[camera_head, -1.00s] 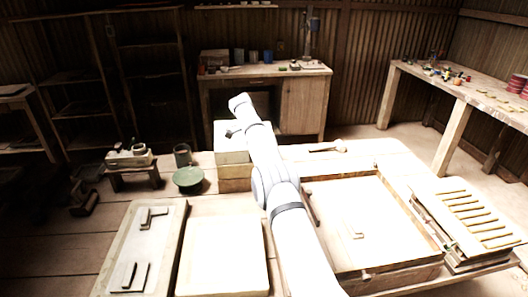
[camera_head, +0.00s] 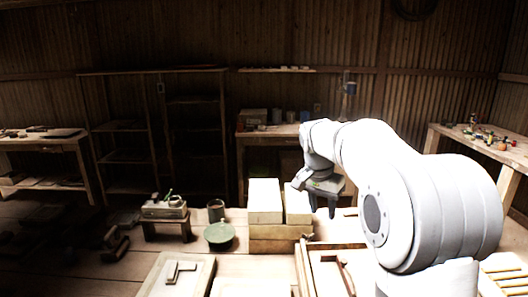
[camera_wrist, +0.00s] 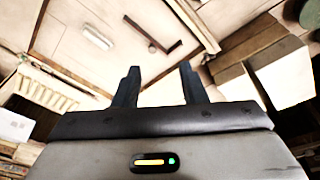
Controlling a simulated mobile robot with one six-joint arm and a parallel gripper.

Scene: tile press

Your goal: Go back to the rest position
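My gripper (camera_head: 323,208) hangs at the end of my folded arm, on the right side of the head view, fingers down. It is just right of the stacked cream blocks (camera_head: 265,200) and above the table. In the wrist view its two dark fingers (camera_wrist: 161,78) stand apart with nothing between them. Beyond them lies the shallow wooden tray (camera_wrist: 130,88), holding a dark handled tool (camera_wrist: 166,47) and a pale bar (camera_wrist: 97,37). My arm hides much of this tray in the head view.
The cream blocks (camera_wrist: 285,78) stand close at the right in the wrist view. A slatted rack (camera_wrist: 45,88) is at the left. A green bowl (camera_head: 220,235), a dark cup (camera_head: 216,210) and a small stand (camera_head: 166,222) are on the table's left part.

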